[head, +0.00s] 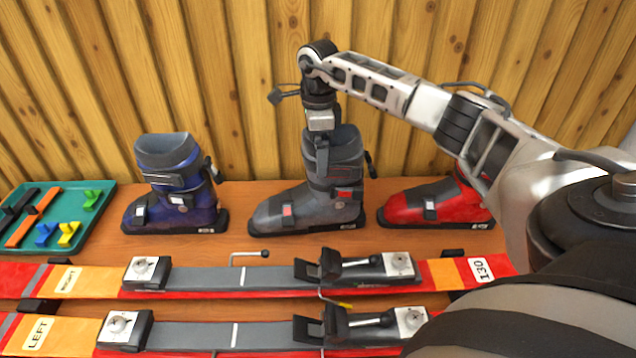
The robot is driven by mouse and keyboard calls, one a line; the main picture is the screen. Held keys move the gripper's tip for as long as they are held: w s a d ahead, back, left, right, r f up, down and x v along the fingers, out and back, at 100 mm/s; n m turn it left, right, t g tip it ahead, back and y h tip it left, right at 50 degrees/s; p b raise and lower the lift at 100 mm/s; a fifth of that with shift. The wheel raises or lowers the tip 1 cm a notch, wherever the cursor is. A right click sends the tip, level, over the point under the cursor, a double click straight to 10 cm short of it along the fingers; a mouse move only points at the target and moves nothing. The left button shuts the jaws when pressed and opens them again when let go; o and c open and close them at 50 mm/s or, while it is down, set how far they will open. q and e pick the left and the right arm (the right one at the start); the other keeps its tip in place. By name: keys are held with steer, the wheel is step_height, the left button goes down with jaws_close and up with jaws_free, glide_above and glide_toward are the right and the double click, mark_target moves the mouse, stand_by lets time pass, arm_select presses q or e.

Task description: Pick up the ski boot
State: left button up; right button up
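Three ski boots stand upright in a row on the wooden bench: a blue one (180,195) on the left, a grey one (300,208) in the middle and a red one (420,203) on the right. My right gripper (322,165) points down at the top of the grey boot's cuff. One dark finger shows against the cuff; the other is hidden, so I cannot tell whether it is closed on the cuff. The grey boot's sole appears to rest on the bench. My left gripper is not in view.
Two skis, marked RIGHT (215,279) and LEFT (230,335), lie across the front with bindings on them. A green tray (95,215) with coloured pieces is at the left. A plank wall (230,60) stands close behind the boots. My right arm passes above the red boot.

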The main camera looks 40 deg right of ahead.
steer(key=shift+f, duration=0.15)
steer(key=c, duration=1.6)
steer(key=shift+c, duration=0.5)
steer(key=shift+w+r, duration=0.1)
steer(key=shift+r, duration=0.15)
